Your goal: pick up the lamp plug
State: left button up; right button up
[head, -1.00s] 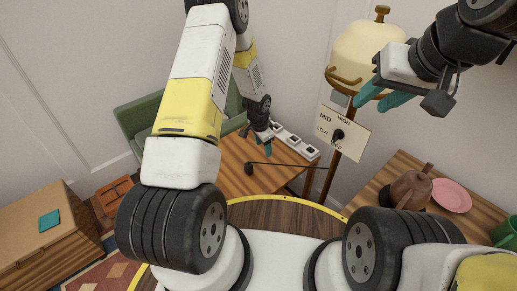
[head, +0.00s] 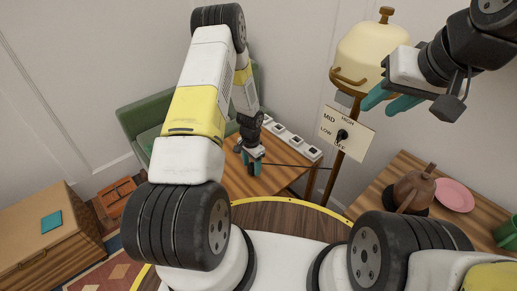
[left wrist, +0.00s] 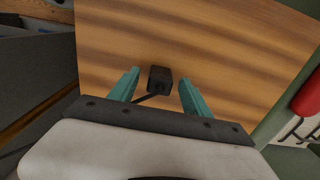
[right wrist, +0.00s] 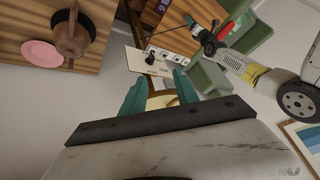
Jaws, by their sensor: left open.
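The lamp plug (left wrist: 159,79) is a small black block with a dark cord, lying on the wooden table in the left wrist view. My left gripper (left wrist: 160,84) is open, with one teal finger on each side of the plug and a gap on both sides. In the head view my left gripper (head: 253,166) points down over the table and hides the plug; the thin cord (head: 283,165) runs right from there. My right gripper (head: 387,103) is open and empty, up in front of the lamp shade (head: 365,55).
A white power strip (head: 292,141) lies along the table's back edge, right of my left gripper. A LOW/MID/HIGH dial panel (head: 345,133) hangs by the lamp pole. A brown kettle (head: 413,190) and pink plate (head: 455,195) sit on the right table. A green chair (head: 150,122) stands behind.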

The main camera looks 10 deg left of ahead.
pick_arm(q)
grip_shut()
jog(key=shift+r, duration=0.15)
